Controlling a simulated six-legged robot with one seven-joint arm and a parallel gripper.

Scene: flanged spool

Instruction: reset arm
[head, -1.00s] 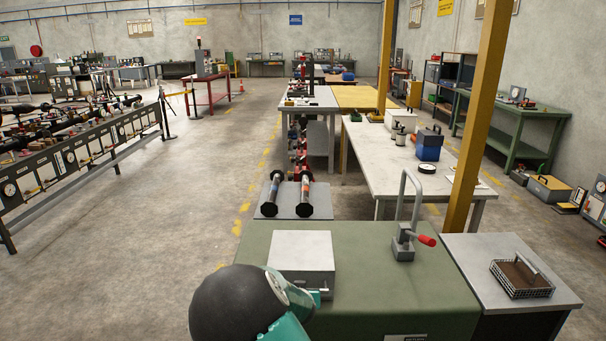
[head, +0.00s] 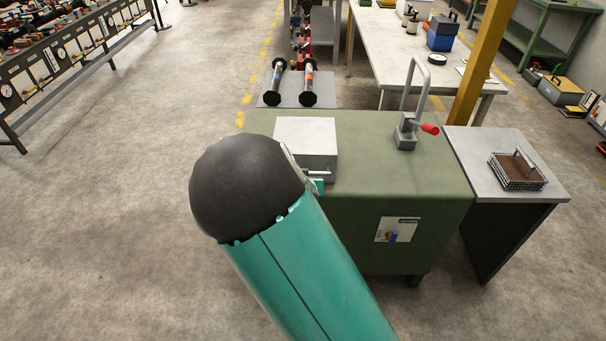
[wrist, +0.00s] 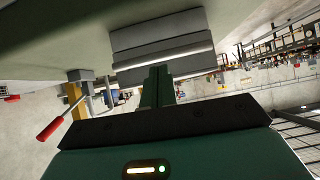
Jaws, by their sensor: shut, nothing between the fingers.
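My gripper (wrist: 158,85) shows in the wrist view as narrow dark green fingers. They are together and hold nothing. The grey box (wrist: 160,57) lies just beyond the fingertips there; I cannot tell whether they touch it. In the head view the pale box (head: 305,147) stands on the green bench (head: 400,185). My arm's black dome and teal link fill the lower middle there and hide most of my gripper. Two dark flanged spools (head: 308,86) (head: 276,86) lie on a grey plate behind the bench.
A grey lever with a red grip (head: 429,129) stands on the bench, right of the box. A wire basket (head: 517,171) sits on the side table at right. A yellow post (head: 482,60) rises behind. The floor at left is open.

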